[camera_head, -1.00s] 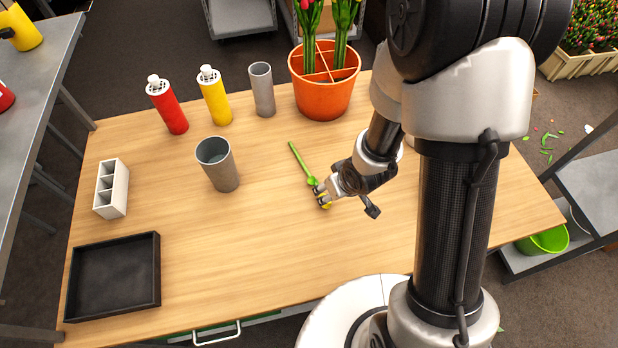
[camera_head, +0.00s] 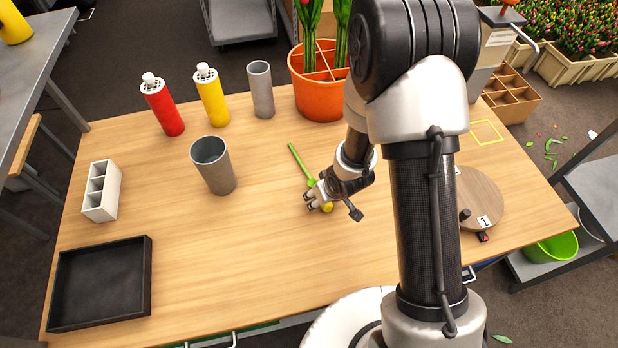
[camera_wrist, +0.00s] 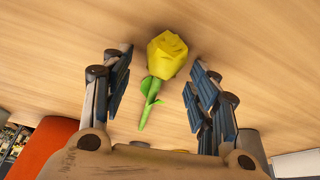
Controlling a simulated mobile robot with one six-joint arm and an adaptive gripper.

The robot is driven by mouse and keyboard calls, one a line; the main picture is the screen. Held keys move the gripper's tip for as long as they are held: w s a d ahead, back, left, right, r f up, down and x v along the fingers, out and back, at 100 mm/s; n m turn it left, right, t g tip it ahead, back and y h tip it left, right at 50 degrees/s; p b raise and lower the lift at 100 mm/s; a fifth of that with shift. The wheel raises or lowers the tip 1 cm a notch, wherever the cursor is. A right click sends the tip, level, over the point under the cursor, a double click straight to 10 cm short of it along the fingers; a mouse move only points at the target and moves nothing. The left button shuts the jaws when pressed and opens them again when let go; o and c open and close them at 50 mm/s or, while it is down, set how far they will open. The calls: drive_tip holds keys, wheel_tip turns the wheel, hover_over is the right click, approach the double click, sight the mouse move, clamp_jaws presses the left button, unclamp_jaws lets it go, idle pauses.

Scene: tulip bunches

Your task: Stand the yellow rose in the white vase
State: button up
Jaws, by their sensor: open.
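The yellow rose lies on the wooden table. In the head view its green stem (camera_head: 301,164) points to the back, and its yellow bloom (camera_head: 328,207) is partly hidden by my gripper (camera_head: 312,199). In the wrist view the rose (camera_wrist: 167,54) lies between the two separated fingers of my gripper (camera_wrist: 160,68), its stem pointing back towards the palm. The fingers are open and do not appear to hold it. No vase in view is clearly white: a wide grey vase (camera_head: 214,168) stands left of the rose, and a slim grey one (camera_head: 261,90) stands farther back.
An orange pot (camera_head: 318,97) with tulips, a yellow bottle (camera_head: 212,97) and a red bottle (camera_head: 163,107) stand at the back. A white divided box (camera_head: 101,190) and black tray (camera_head: 99,284) are at left, a round wooden board (camera_head: 480,199) at right. The front middle is clear.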

drive_tip(key=c, duration=1.1)
drive_tip(key=shift+r, duration=0.1)
drive_tip(key=shift+r, duration=0.1)
wheel_tip(320, 180, up, 20)
drive_tip(key=p, duration=1.3)
drive_tip(key=shift+p, duration=0.35)
drive_tip(key=shift+d, duration=0.1)
